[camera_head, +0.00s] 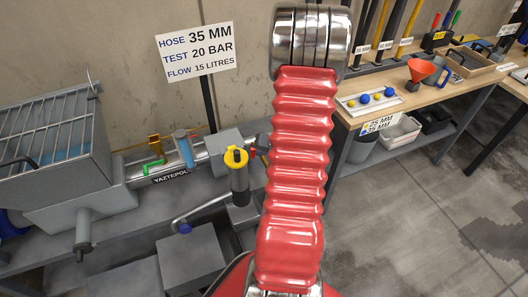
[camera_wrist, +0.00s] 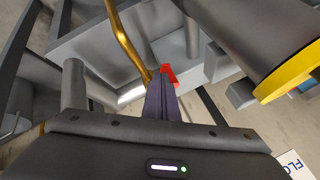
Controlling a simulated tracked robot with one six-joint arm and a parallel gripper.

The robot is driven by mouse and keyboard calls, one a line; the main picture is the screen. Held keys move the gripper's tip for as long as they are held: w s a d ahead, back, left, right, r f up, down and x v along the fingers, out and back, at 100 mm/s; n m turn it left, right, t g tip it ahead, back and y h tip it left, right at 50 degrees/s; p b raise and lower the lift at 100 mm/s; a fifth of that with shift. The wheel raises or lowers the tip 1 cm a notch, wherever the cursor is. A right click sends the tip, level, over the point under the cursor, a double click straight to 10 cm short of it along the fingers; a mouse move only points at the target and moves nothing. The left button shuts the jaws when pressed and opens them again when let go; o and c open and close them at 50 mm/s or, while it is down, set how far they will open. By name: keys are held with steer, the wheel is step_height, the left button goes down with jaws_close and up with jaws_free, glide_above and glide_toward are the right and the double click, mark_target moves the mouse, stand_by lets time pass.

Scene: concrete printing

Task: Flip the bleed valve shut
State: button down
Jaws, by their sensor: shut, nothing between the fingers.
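A small red lever-like piece, likely the bleed valve handle (camera_wrist: 168,76), shows in the wrist view right at my fingertips. It lies beside the grey pump body, and its lower part is hidden behind the fingers. Whether the fingers touch it I cannot tell. A small red piece (camera_head: 253,152) also shows in the head view at the pump's right end, beside my red-sleeved arm. My gripper (camera_wrist: 160,86) is shut and empty, its dark fingers together. In the head view my arm hides most of it.
A crank handle (camera_head: 200,218) sticks out in front. A grated hopper (camera_head: 60,125) stands left. A brass pipe (camera_wrist: 126,38) runs near my fingers. A workbench (camera_head: 420,98) stands right.

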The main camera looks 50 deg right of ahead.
steer(key=shift+w+a, duration=0.85)
steer(key=shift+w, duration=0.1)
steer(key=shift+w+a, duration=0.45)
steer(key=shift+w, duration=0.35)
steer(key=shift+s, duration=0.1)
steer(key=s+a+r, duration=0.5)
steer(key=s+r, duration=0.2)
steer(key=shift+s+a+r, duration=0.2)
steer(key=shift+a+r, duration=0.05)
steer(key=shift+r, duration=0.15)
stand_by(0.6)
